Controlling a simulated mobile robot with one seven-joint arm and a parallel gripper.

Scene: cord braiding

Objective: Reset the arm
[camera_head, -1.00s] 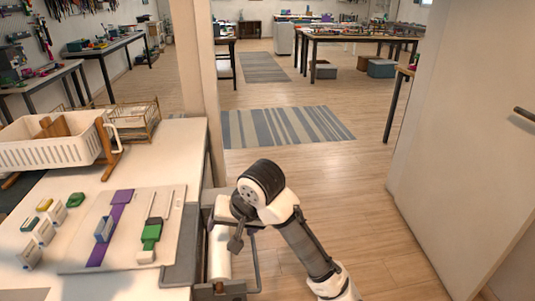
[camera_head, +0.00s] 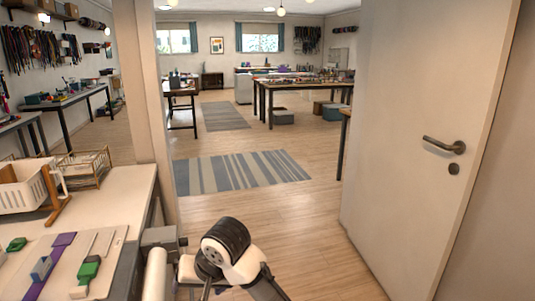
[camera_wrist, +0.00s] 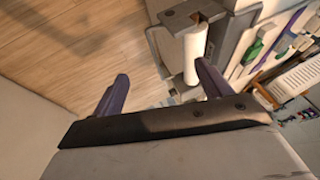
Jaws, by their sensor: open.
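My gripper (camera_wrist: 160,88) shows in the wrist view with its two dark fingers spread apart and nothing between them. Beyond the fingers lie a white roll on a grey bracket and the wood floor. In the head view part of my arm (camera_head: 228,248) stands at the bottom centre, just right of the white work table (camera_head: 110,205). My fingers cannot be made out in that view. The white roll (camera_head: 154,272) is at the table's right edge, left of my arm; it also shows in the wrist view (camera_wrist: 194,52).
A pale board (camera_head: 60,268) with purple and green pieces lies on the table. A white basket (camera_head: 28,190) and a wire basket (camera_head: 88,167) stand behind it. A white door (camera_head: 410,140) is at the right. Floor with a striped rug (camera_head: 240,172) is open ahead.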

